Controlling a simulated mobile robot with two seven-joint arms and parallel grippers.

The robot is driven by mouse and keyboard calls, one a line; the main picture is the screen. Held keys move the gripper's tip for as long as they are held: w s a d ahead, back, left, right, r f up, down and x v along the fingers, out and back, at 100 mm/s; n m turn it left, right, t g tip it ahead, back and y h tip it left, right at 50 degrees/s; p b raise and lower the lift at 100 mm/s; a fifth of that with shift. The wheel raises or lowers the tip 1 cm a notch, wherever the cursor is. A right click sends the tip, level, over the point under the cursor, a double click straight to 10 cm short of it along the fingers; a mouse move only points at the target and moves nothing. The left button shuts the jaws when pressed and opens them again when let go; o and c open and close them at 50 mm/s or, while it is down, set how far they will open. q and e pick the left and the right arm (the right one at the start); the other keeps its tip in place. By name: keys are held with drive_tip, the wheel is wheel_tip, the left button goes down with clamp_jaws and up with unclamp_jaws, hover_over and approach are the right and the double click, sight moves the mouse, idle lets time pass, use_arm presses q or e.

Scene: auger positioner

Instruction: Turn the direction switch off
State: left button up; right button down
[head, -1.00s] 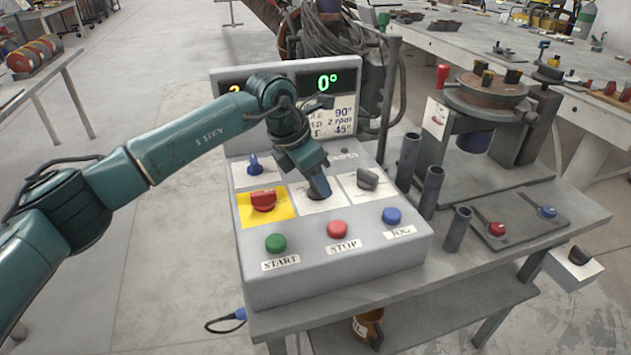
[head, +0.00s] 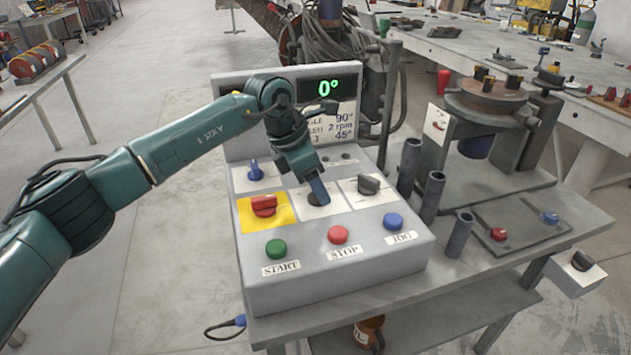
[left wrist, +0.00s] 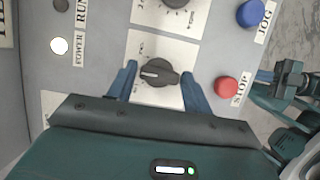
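My left gripper (head: 318,194) points down at the middle selector of the control box (head: 340,272). In the left wrist view, the open blue fingers of this gripper (left wrist: 158,68) stand on either side of a dark rotary knob (left wrist: 159,73) on a white plate. Gaps show between knob and fingers. The knob's pointer lies roughly crosswise between the fingers, and its small label is too blurred to read, so I cannot confirm it is the direction switch. In the head view the gripper mostly hides this knob.
Around it are a red knob on yellow (head: 264,206), a blue knob (head: 255,169), a dark knob (head: 369,185), and the START (head: 276,249), STOP (head: 338,235) and JOG (head: 392,222) buttons. The display (head: 326,88) reads 0°. Upright tubes (head: 432,196) stand right of the box.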

use_arm(q)
drive_tip(key=o, duration=0.3)
drive_tip(key=v, duration=1.3)
drive_tip(key=shift+r, duration=0.1)
